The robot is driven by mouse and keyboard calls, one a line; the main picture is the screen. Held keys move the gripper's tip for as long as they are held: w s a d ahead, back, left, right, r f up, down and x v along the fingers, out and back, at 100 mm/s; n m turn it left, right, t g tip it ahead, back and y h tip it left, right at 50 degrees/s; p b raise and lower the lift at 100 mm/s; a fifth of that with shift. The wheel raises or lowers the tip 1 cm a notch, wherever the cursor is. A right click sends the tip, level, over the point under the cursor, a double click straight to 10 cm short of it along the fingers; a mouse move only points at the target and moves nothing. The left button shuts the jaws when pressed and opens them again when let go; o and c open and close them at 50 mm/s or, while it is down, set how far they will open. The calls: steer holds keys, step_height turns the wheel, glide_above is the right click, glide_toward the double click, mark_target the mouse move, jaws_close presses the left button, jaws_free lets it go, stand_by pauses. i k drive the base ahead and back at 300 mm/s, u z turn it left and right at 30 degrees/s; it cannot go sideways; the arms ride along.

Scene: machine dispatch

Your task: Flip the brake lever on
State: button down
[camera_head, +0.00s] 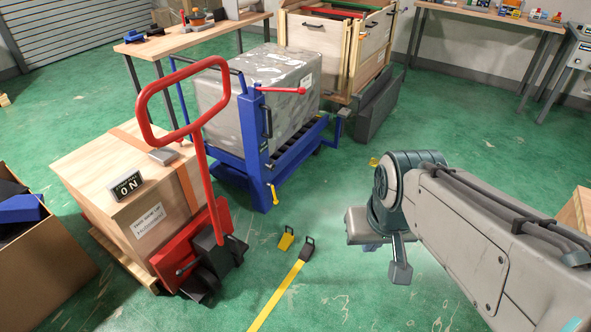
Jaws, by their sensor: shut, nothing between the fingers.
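A blue cart (262,150) carries a large grey wrapped block. A red-tipped lever (285,90) sticks out level to the right from its front post. A small yellow lever (274,194) hangs low on the same post. No label shows which is the brake lever. My gripper (400,273) is shut and empty, low over the floor, to the right of the cart and apart from both levers.
A red pallet jack (200,160) with a wooden crate (115,180) stands left of the cart. A yellow strap (275,295) with a black buckle lies on the floor. A workbench (490,12) stands at the back right. The green floor between is mostly clear.

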mark_target(276, 201)
steer(key=z, duration=0.1)
steer(key=i, duration=1.2)
steer(key=u, duration=0.45)
steer(key=i, duration=0.5)
steer(key=u, duration=0.3)
